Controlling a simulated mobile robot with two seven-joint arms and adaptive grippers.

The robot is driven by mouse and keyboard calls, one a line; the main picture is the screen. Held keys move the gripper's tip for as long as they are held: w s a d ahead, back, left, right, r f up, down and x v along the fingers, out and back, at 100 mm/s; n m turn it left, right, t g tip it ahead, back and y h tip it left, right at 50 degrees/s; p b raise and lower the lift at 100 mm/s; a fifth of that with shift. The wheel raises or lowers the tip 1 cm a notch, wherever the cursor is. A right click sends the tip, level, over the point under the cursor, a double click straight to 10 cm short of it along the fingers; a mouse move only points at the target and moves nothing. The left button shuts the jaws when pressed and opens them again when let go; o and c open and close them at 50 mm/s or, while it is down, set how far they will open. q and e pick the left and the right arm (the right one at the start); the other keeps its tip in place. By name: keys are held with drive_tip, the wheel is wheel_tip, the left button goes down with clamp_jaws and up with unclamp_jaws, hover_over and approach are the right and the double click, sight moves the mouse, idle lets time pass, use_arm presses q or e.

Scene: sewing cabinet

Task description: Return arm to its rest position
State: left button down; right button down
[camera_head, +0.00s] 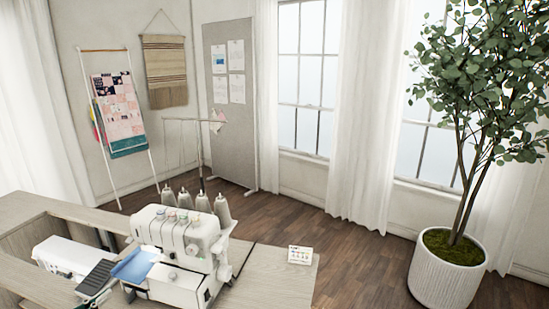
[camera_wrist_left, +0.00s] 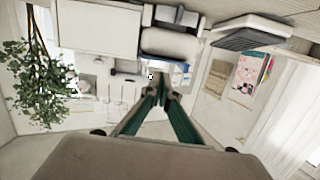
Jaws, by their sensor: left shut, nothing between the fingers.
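My left gripper (camera_head: 97,298) shows only in part at the bottom left edge of the head view, as a dark green piece in front of the sewing machine (camera_head: 185,240). In the left wrist view, my left gripper (camera_wrist_left: 162,94) has its two green-sided fingers brought together at the tips, shut with nothing between them. A light blue cloth (camera_head: 133,267) lies at the machine's front, close to the gripper; whether they touch cannot be told. My right gripper is in neither view.
The machine stands on a wooden cabinet top (camera_head: 265,278) with thread cones (camera_head: 222,209) behind it. A white machine part (camera_head: 68,256) sits in the cabinet's left recess. A potted plant (camera_head: 447,275) is on the floor beyond.

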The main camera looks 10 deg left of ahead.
use_arm(q)
drive_tip(key=s+d+f+g, duration=0.2)
drive_tip(key=s+d+f, duration=0.3)
drive_tip(key=d+f, duration=0.35)
drive_tip(key=s+d+f+m+g, duration=0.1)
drive_tip(key=s+d+f, duration=0.2)
drive_tip(key=d, duration=0.6)
drive_tip(key=s+d+f+m+g, duration=0.1)
drive_tip(key=s+d+f, duration=0.2)
drive_tip(key=d, duration=0.6)
drive_tip(key=s+d+f+m+g+h, duration=0.1)
drive_tip(key=s+d+f, duration=0.3)
drive_tip(key=d, duration=0.5)
drive_tip(key=shift+f, duration=0.3)
